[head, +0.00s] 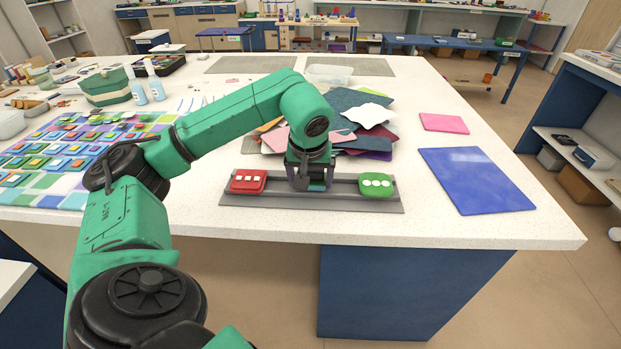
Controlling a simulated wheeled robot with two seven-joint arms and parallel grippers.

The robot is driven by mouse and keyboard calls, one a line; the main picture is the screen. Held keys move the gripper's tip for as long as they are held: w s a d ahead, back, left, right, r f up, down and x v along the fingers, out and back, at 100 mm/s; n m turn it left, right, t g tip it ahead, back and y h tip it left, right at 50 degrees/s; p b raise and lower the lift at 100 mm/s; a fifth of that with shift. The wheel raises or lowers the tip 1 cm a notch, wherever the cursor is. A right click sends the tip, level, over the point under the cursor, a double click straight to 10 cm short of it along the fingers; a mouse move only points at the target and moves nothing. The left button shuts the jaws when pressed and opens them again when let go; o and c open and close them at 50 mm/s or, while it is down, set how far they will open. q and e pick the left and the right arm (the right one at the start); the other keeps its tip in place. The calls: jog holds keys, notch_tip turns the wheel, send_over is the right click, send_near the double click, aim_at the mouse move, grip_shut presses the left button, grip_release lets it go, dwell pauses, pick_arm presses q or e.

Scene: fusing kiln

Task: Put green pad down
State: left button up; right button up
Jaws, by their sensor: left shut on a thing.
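A green pad with three white dots (377,185) is at the right end of a long grey base with a raised rim (345,203), near the table's front edge. A red pad with three white squares (248,181) is at the left end. I cannot tell whether either pad sits higher than the other. My left gripper (311,186) points down at the middle of the base, between the pads and apart from both. It is shut on a part there that its own fingers mostly hide. My right gripper is not in view.
A pile of coloured sheets (372,115) lies just behind the base. A blue sheet (475,181) and a pink sheet (444,123) lie to the right. Many small coloured tiles (60,150) cover the left. White tabletop is free around the blue sheet.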

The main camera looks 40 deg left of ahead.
pick_arm(q)
jog(key=shift+f, duration=0.35)
jog(key=o, duration=0.9)
jog(key=shift+r, duration=0.25)
jog(key=p+v, duration=0.3)
jog(key=v, duration=0.9)
jog(key=shift+r, duration=0.35)
jog(key=shift+f, duration=0.1)
